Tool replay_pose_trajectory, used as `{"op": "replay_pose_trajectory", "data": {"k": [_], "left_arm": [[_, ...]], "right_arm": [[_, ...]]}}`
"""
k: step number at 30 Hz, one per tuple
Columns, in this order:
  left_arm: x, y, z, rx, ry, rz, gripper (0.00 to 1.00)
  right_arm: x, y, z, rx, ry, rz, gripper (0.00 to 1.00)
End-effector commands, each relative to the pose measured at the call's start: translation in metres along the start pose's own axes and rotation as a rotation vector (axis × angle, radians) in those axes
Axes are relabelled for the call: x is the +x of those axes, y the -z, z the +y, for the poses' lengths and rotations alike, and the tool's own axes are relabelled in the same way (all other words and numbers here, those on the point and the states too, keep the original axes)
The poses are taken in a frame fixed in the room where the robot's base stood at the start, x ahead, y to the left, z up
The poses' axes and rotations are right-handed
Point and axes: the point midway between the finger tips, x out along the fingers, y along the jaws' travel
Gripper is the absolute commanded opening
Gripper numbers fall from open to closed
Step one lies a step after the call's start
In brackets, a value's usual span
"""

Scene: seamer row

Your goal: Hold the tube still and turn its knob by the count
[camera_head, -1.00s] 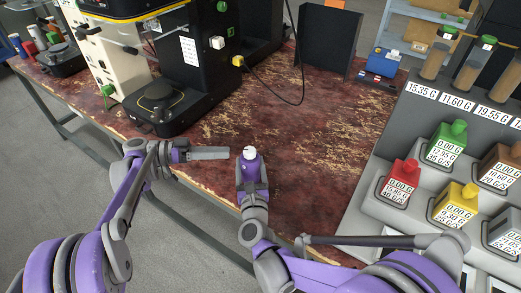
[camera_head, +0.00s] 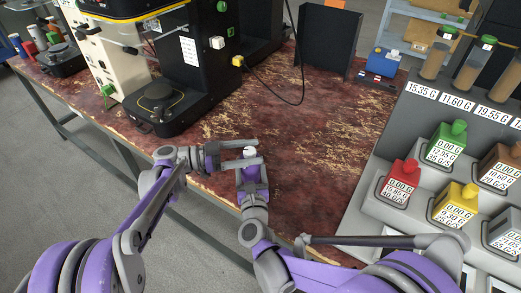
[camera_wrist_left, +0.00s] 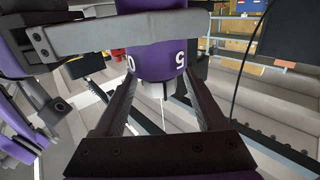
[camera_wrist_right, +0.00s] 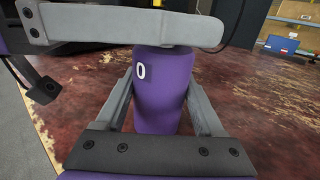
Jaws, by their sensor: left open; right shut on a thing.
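The tube (camera_wrist_right: 160,95) is a purple upright body with a white 0 on it, between the fingers of my right gripper (camera_head: 252,172), which is shut on it above the table. Its white top (camera_head: 250,152) shows in the head view. My left gripper (camera_head: 258,151) is open, coming from the left with its fingers on either side of the white top. In the left wrist view a purple round part (camera_wrist_left: 150,62) with the digits 0 and 5 stands between the left fingers. I cannot tell whether they touch it. Most of the knob is hidden.
The worn red table (camera_head: 310,135) is clear beyond the grippers. A black machine (camera_head: 190,75) stands at the back left, a dark panel (camera_head: 327,42) at the back. A grey rack (camera_head: 375,190) with coloured weights is on the right.

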Motion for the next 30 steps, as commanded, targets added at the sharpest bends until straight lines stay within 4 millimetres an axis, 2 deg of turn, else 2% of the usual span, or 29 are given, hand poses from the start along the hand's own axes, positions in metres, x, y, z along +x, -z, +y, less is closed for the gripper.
{"op": "replay_pose_trajectory", "data": {"k": [3, 6, 17, 27, 30], "left_arm": [[0.018, 0.000, 0.000, 0.000, -0.002, 0.000, 0.73], [0.026, 0.000, 0.000, 0.000, 0.000, 0.000, 0.73], [0.031, 0.000, 0.000, -0.001, 0.001, 0.000, 0.73], [0.030, 0.000, 0.000, -0.001, 0.001, 0.000, 0.14], [0.030, 0.000, 0.000, -0.001, 0.000, 0.000, 0.00]], "right_arm": [[0.000, 0.000, 0.000, 0.000, 0.000, 0.000, 0.07], [0.000, 0.000, 0.000, 0.000, 0.000, 0.000, 0.07], [0.000, 0.000, 0.000, 0.000, 0.000, 0.000, 0.07], [0.000, 0.000, 0.000, 0.000, 0.000, 0.000, 0.07], [0.000, 0.000, 0.000, 0.000, 0.000, 0.000, 0.07]]}}
